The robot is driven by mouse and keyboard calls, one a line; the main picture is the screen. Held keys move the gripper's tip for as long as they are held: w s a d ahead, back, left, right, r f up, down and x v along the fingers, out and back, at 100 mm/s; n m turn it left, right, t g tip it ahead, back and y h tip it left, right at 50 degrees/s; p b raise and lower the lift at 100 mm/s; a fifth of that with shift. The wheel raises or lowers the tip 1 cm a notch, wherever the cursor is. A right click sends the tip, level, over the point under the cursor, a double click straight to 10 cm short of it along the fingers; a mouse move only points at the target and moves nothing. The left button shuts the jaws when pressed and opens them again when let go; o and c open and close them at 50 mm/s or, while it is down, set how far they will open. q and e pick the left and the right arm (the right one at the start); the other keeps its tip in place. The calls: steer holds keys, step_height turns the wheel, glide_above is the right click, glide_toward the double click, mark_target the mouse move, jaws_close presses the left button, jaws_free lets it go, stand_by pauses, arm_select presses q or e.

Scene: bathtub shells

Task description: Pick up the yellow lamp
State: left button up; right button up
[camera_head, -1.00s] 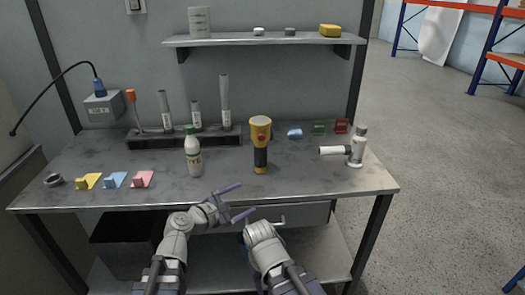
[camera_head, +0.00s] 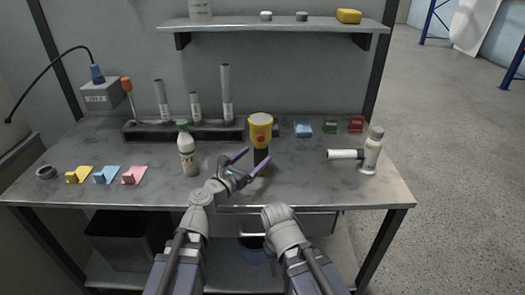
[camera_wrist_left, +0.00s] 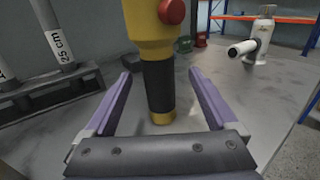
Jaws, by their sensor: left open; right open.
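The yellow lamp (camera_head: 261,126) stands upright on the workbench, with a yellow head, a red button and a black handle. In the left wrist view its handle (camera_wrist_left: 158,88) stands between the open fingers of my left gripper (camera_wrist_left: 160,74), with visible gaps on both sides. In the head view my left gripper (camera_head: 258,154) is low in front of the lamp and covers the lower handle. The top of the lamp is cut off in the left wrist view. My right arm is below the bench's front edge; its fingers are hidden.
A white bottle with green cap (camera_head: 188,153) stands left of the lamp. A rack (camera_head: 205,133) with tubes is behind. Small blue (camera_head: 303,130), green (camera_head: 330,126) and red (camera_head: 356,124) objects and a white device (camera_head: 370,155) are right. Bench (camera_head: 310,180) is clear front right.

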mark_target(266, 149)
arm_select(q)
steer(key=shift+f+b+x, duration=0.15)
steer(key=shift+f+x, duration=0.05)
steer(key=shift+x, duration=1.05)
steer(key=shift+f+b+x, duration=0.2)
steer(key=shift+x, duration=1.05)
steer(key=shift+f+b+x, duration=0.15)
steer(key=shift+f+x, duration=0.05)
steer(key=shift+x, duration=1.05)
steer(key=shift+a, duration=0.2)
jaws_close()
